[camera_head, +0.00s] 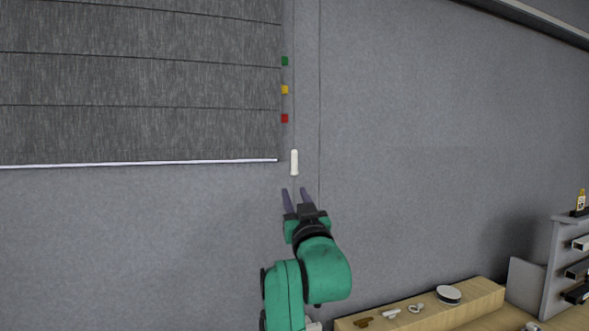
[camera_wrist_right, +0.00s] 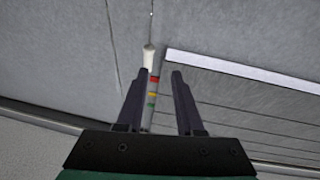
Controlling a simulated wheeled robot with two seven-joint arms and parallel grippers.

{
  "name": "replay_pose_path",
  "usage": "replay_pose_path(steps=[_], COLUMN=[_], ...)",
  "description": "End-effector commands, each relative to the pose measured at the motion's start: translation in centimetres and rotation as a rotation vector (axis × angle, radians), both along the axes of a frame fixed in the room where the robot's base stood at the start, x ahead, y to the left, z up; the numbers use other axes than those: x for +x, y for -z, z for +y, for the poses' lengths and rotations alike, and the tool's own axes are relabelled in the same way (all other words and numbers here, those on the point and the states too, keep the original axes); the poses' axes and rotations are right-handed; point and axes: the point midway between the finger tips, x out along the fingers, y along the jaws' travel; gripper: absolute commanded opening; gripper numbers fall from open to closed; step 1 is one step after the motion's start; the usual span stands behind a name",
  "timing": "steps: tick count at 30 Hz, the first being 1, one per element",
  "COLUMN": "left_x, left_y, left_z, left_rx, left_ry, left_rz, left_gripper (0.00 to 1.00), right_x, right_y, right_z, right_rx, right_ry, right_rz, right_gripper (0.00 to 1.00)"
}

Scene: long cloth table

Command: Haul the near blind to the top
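The grey blind (camera_head: 140,85) hangs at the upper left in the head view, with a pale bottom bar (camera_head: 140,163). Green (camera_head: 284,61), yellow (camera_head: 284,90) and red (camera_head: 284,118) marks sit beside its right edge. A white cord handle (camera_head: 294,162) hangs on a thin cord just below the red mark. My right gripper (camera_head: 297,191) is open and empty, just below the handle. In the right wrist view the handle (camera_wrist_right: 149,58) shows just beyond the fingertips (camera_wrist_right: 157,76), nearer the left finger. The bottom bar (camera_wrist_right: 240,70) also shows there. My left gripper is not in view.
A wooden bench (camera_head: 470,299) at the lower right carries several small items and a round white-topped object (camera_head: 448,294). A grey shelf unit (camera_head: 553,265) stands at the far right.

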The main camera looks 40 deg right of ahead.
Motion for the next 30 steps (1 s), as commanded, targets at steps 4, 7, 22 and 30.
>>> replay_pose_path(steps=[4, 7, 22, 30], left_x=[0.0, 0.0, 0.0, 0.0], left_y=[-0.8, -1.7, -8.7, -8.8], left_z=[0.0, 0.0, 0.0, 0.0], left_rx=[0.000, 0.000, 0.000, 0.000], left_ry=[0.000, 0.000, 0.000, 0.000], left_rz=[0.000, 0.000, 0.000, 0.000], left_gripper=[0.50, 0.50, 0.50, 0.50], right_x=[-2.3, -1.2, 8.6, 9.5], right_y=[-3.1, -3.8, -8.3, -8.2], right_z=[-0.9, -1.5, -6.6, -7.0], right_rx=[0.013, 0.013, 0.012, 0.010], right_ry=[0.028, 0.028, 0.026, 0.025], right_rz=[-0.062, -0.060, -0.057, -0.060], right_gripper=[0.36, 0.36, 0.36, 0.36])
